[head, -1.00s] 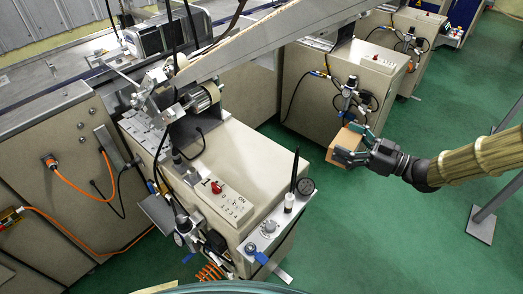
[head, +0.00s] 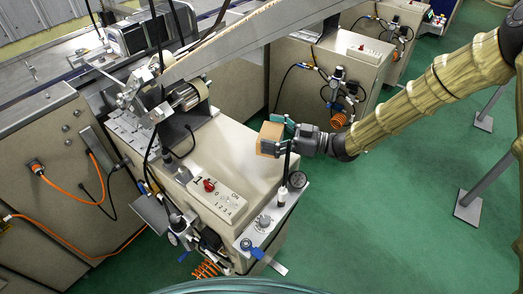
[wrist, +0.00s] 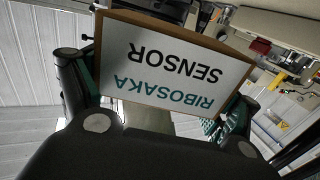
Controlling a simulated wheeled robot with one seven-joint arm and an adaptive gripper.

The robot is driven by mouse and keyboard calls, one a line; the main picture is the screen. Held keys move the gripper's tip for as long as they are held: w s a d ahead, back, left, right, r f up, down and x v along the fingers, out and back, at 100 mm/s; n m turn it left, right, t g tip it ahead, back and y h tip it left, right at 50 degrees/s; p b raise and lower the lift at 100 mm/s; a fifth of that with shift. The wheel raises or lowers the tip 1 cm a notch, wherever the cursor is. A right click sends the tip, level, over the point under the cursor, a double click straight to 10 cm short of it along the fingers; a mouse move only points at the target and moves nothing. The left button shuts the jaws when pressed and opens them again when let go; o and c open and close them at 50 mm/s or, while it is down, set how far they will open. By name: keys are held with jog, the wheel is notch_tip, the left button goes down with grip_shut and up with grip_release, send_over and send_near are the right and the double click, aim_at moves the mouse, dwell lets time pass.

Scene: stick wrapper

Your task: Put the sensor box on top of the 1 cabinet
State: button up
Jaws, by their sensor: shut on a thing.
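The sensor box (head: 269,138) is a small brown box. In the wrist view its white label (wrist: 175,65) reads RIBOSAKA SENSOR upside down. My gripper (head: 280,136) is shut on it, with a finger on either side of the box. The cabinet marked 1 (head: 245,160) is the beige one in the middle, with a red knob and printed digits on its top. In the head view the box appears over the right back part of this cabinet's top. I cannot tell the height of the gap between them.
A black antenna-like rod (head: 286,165) and a gauge stand at the cabinet's right front edge, close to my gripper in the picture. Rollers and a metal mechanism (head: 188,97) occupy its back left. A slanted beam (head: 235,45) crosses above.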

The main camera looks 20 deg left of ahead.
jog(key=shift+f+p, duration=0.4)
jog(key=shift+f, duration=2.65)
jog(key=shift+f, duration=0.2)
jog(key=o, duration=0.9)
jog(key=shift+c, duration=0.2)
jog(key=shift+r, duration=0.2)
jog(key=d+b, duration=0.2)
jog(key=d, duration=1)
jog(key=shift+w, duration=0.3)
